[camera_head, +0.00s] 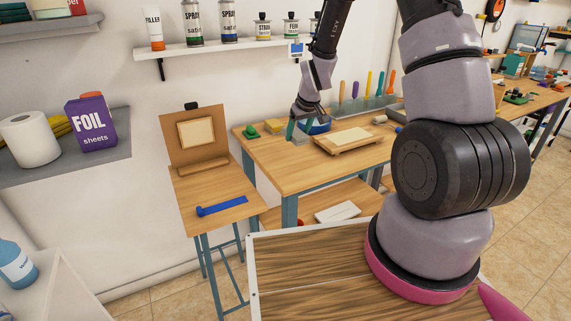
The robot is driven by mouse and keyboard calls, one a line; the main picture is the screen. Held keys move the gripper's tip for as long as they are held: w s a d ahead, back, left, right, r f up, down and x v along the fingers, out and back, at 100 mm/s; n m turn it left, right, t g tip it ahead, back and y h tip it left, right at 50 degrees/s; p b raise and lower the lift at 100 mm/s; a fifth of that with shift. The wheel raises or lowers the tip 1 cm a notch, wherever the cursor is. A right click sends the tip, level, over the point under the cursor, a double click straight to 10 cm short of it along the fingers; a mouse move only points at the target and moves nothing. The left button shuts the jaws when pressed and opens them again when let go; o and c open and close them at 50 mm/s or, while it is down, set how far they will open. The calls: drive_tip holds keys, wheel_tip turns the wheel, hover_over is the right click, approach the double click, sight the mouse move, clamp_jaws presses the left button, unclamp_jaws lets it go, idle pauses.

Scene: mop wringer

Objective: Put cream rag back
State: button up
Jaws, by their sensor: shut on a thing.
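My gripper (302,133) is at the back left of the wooden workbench (272,171), low over its top, beside a blue round thing (318,126). It is shut on a small pale thing, too small and too much covered by the fingers to make out. I cannot tell whether this is the cream rag. A cream flat piece (350,138) lies on a small wooden board to the right of my gripper, apart from it.
A yellow block (275,127) and a green thing (248,132) lie left of my gripper. Upright coloured tools (367,86) stand behind. A small stand with a blue tool (222,206) is at left. A shelf with cans (228,45) hangs above.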

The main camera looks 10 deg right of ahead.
sight(295, 162)
wheel_tip(295, 162, down, 9)
idle(0.4)
drive_tip(key=shift+f, duration=0.1)
drive_tip(key=o, duration=1.5)
